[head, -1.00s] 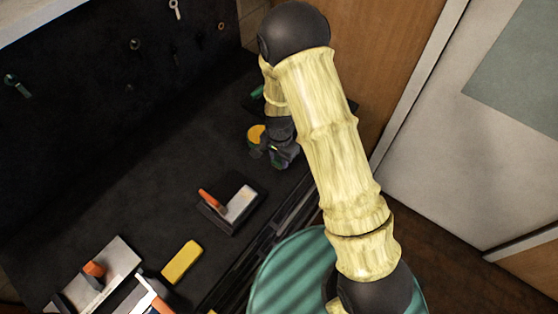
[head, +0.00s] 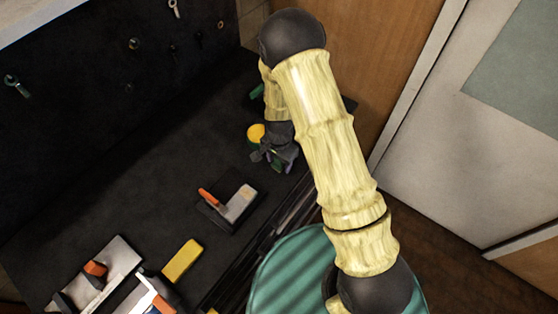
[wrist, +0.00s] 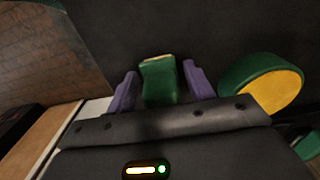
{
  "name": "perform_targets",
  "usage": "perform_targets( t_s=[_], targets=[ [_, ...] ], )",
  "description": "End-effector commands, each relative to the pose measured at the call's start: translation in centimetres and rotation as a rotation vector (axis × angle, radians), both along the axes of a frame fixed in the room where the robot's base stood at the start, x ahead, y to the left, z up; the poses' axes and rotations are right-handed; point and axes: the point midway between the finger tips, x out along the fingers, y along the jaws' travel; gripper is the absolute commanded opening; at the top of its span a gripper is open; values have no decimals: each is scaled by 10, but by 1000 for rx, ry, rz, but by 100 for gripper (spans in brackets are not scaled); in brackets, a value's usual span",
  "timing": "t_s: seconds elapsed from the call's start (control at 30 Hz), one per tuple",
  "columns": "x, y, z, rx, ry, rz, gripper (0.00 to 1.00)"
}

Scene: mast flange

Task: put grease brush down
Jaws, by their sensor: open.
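My gripper (wrist: 160,70) is open, with its purple fingers on either side of a green block-like piece with a pale yellow end (wrist: 159,85), which I take for the grease brush. Narrow gaps show between it and both fingers. The gripper also shows low over the far right part of the dark bench in the head view (head: 273,160). There the brush is too small and covered to make out. Whether it rests on the bench is hard to tell.
A green tin with a yellow top (wrist: 272,88) stands close right of my gripper; its yellow top shows in the head view (head: 256,132). An orange-handled tool (head: 232,205), a yellow block (head: 182,261) and a metal tool (head: 105,275) lie nearer.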

Motion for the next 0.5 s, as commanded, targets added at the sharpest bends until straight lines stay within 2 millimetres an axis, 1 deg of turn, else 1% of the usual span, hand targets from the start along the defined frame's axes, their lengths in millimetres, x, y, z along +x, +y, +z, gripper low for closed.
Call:
perform_targets(
  t_s=[0.13, 0.27, 0.5],
  targets=[
    [1, 0, 6, 0, -2, 0, 52],
    [1, 1, 18, 1, -3, 1, 52],
    [0, 1, 52, 2, -4, 0, 52]
  ],
)
